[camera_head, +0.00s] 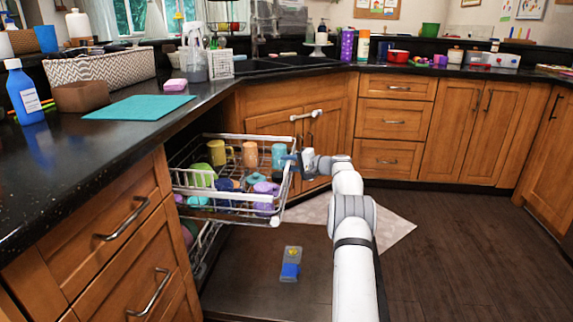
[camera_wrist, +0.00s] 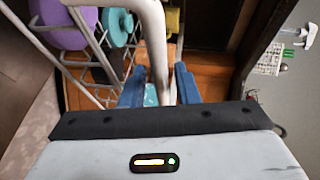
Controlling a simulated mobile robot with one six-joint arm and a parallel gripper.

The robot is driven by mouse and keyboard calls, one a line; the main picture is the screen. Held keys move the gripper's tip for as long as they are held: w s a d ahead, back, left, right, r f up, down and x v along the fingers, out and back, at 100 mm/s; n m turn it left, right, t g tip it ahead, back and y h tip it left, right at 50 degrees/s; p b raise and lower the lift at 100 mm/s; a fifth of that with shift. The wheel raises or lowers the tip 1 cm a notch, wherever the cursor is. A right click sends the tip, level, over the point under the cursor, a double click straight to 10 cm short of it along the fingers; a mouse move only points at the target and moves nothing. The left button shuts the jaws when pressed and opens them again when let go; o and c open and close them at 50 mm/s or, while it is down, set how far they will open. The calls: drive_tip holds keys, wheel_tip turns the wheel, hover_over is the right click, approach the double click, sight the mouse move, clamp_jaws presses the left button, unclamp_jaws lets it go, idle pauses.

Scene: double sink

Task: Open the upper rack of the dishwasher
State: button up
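The dishwasher's upper rack (camera_head: 235,209) is a white wire basket holding several coloured cups and bowls. It stands out from under the counter, above the lowered dishwasher door (camera_head: 250,275). My gripper (camera_head: 291,160) is at the rack's right front side, by its upper rim. In the wrist view, my blue fingers (camera_wrist: 160,85) stand apart on either side of a white rack bar (camera_wrist: 155,45). Gaps show between the bar and the fingers, so they do not look closed on it. Part of the rim is hidden behind my gripper in the head view.
A lower rack (camera_head: 203,248) shows partly below. A small blue and grey item (camera_head: 291,264) lies on the door. The counter (camera_head: 90,145) edge is at the left. Open wooden floor (camera_head: 450,250) lies at the right, and a light mat (camera_head: 390,228) lies behind my arm.

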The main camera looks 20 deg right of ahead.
drive_tip(key=shift+o, duration=0.5)
drive_tip(key=p+v, duration=0.2)
drive_tip(key=v, duration=0.5)
drive_tip(key=shift+s+d, duration=0.25)
drive_tip(key=shift+s, duration=0.05)
drive_tip(key=shift+r, duration=0.1)
